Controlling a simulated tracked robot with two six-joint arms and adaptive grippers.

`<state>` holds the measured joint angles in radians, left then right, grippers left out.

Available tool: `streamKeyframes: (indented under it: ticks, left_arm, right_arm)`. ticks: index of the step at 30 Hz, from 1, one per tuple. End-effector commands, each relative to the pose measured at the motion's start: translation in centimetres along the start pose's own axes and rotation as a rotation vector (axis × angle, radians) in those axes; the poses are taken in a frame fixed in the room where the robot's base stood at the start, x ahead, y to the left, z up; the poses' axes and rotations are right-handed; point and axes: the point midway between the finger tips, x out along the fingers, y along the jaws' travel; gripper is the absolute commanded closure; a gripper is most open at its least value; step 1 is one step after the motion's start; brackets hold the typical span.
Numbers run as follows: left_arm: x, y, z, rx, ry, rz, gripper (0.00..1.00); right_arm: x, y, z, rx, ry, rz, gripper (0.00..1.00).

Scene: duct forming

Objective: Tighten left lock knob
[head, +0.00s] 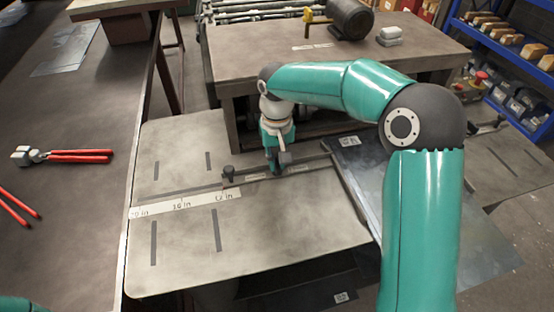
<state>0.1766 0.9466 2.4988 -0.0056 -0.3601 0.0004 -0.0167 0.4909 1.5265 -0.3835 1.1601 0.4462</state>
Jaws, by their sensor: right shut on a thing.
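A dark lock knob (229,173) stands upright at the left end of a dark fence bar (252,178), which lies across the grey work plate (165,148). My right gripper (277,168) points down at the bar, to the right of this knob and apart from it. It is shut on the fence bar, or on a small part of it; its fingers hide the exact contact. No second knob shows clearly. My left gripper is out of view; only a bit of teal shows at the bottom left corner.
A marked ruler strip (185,205) runs along the plate. Red-handled pliers (70,156) lie on the dark bench at left. A sheet of metal (360,170) lies right of the plate. A table with a dark motor (350,18) stands behind.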

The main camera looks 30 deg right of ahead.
Motion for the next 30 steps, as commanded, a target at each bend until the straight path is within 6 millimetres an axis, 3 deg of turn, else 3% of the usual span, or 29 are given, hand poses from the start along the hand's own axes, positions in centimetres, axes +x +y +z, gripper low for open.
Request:
streamKeyframes:
  ticks: [1,5,17,23,30]
  left_arm:
    - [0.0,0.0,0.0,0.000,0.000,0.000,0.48]
    - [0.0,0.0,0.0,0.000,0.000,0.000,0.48]
    - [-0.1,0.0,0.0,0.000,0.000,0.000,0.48]
    - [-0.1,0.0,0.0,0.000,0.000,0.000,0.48]
    - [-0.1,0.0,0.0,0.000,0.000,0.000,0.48]
  right_arm:
    - [-0.3,0.0,-0.2,0.004,0.010,-0.003,0.84]
    - [-0.2,0.0,-0.2,0.002,0.008,-0.002,0.64]
    - [-0.6,0.0,-0.1,0.001,0.004,-0.001,0.64]
    - [-3.3,0.0,-0.1,0.000,0.006,-0.002,0.64]
    - [-8.2,-0.1,-0.2,0.001,0.008,-0.003,0.64]
